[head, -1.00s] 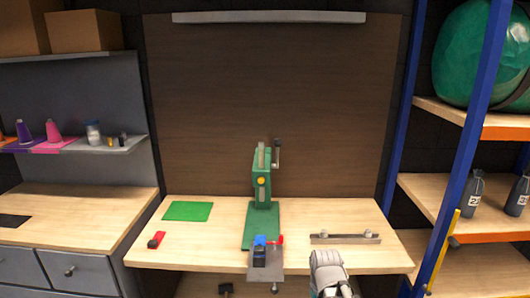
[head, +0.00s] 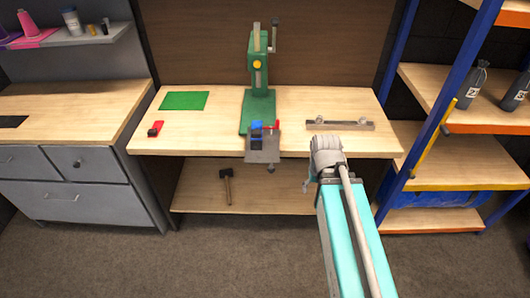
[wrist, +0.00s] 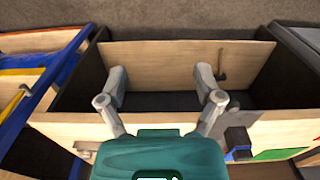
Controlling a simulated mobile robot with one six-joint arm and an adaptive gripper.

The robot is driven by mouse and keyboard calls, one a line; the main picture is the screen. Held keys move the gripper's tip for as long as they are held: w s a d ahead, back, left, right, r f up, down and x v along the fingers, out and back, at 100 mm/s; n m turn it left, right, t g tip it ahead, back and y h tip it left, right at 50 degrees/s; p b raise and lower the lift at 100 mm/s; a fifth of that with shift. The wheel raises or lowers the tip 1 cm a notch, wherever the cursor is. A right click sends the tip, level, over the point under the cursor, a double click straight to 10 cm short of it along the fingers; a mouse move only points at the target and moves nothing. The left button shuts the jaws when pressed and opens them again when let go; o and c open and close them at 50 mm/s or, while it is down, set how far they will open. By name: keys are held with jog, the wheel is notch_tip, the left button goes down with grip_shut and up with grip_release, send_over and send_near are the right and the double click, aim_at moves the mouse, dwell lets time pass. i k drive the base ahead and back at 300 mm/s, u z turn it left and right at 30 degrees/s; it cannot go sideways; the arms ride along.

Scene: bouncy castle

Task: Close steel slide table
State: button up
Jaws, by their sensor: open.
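The steel slide table (head: 262,155) is a grey plate at the foot of the green press (head: 258,85). In the head view it sticks out past the bench's front edge. A blue block (head: 256,130) and a red part (head: 273,125) sit on it. In the head view my arm mostly hides the gripper.
The wooden bench (head: 200,135) carries a green mat (head: 184,100), a red tool (head: 155,128) and a metal bar with knobs (head: 339,125). A hammer (head: 227,187) shows at the lower shelf. A blue-framed rack (head: 398,110) stands close on the right. The floor in front is clear.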

aim_at(266, 150)
jog(key=u, duration=0.25)
jog(key=k, duration=0.85)
jog(key=z, duration=0.25)
jog(key=i, duration=0.5)
